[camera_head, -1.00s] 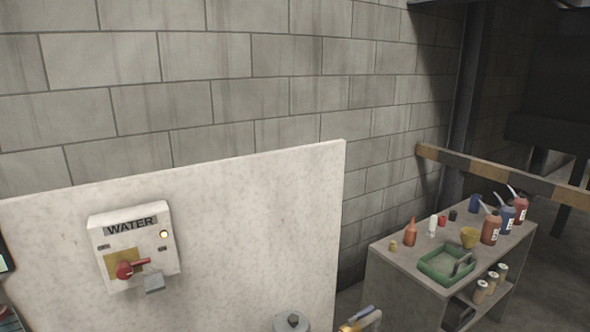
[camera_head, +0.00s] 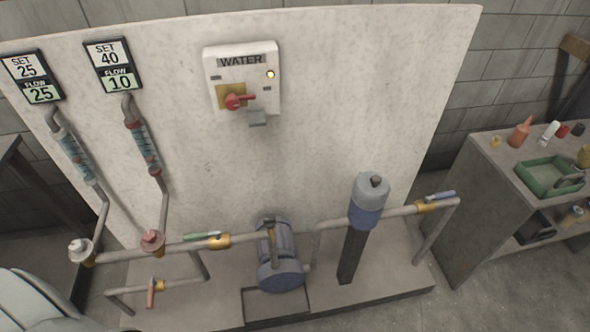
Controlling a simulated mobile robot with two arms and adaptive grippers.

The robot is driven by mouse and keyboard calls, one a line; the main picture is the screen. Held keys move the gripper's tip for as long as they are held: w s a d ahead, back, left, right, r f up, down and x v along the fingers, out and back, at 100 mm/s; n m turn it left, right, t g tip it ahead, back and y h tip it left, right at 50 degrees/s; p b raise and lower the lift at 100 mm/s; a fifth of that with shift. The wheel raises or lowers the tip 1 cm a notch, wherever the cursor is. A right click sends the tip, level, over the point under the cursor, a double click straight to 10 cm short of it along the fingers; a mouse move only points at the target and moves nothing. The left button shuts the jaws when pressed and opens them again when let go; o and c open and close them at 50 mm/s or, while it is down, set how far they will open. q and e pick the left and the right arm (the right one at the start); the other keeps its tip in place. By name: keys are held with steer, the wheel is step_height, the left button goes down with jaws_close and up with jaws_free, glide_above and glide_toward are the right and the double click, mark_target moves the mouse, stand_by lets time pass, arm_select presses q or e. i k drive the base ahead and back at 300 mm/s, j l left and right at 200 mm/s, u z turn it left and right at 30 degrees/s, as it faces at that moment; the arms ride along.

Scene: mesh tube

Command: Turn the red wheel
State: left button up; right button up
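A red wheel (camera_head: 152,240) sits low on the pipework at the left, at the foot of the second upright pipe. A flow tube (camera_head: 141,146) with a red lower end is above it, and higher up a display (camera_head: 110,65) reads SET 40, FLOW 10. A white wheel (camera_head: 80,249) is to its left, below a display (camera_head: 31,78) that reads SET 25, FLOW 25. Neither of my grippers is in view.
A blue pump (camera_head: 279,262) and grey-blue canister (camera_head: 369,202) stand along the pipe. A cabinet (camera_head: 470,215) holds bottles and a green tray (camera_head: 548,176) at right.

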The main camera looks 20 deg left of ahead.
mark_target(152, 241)
steer(key=u, duration=1.9)
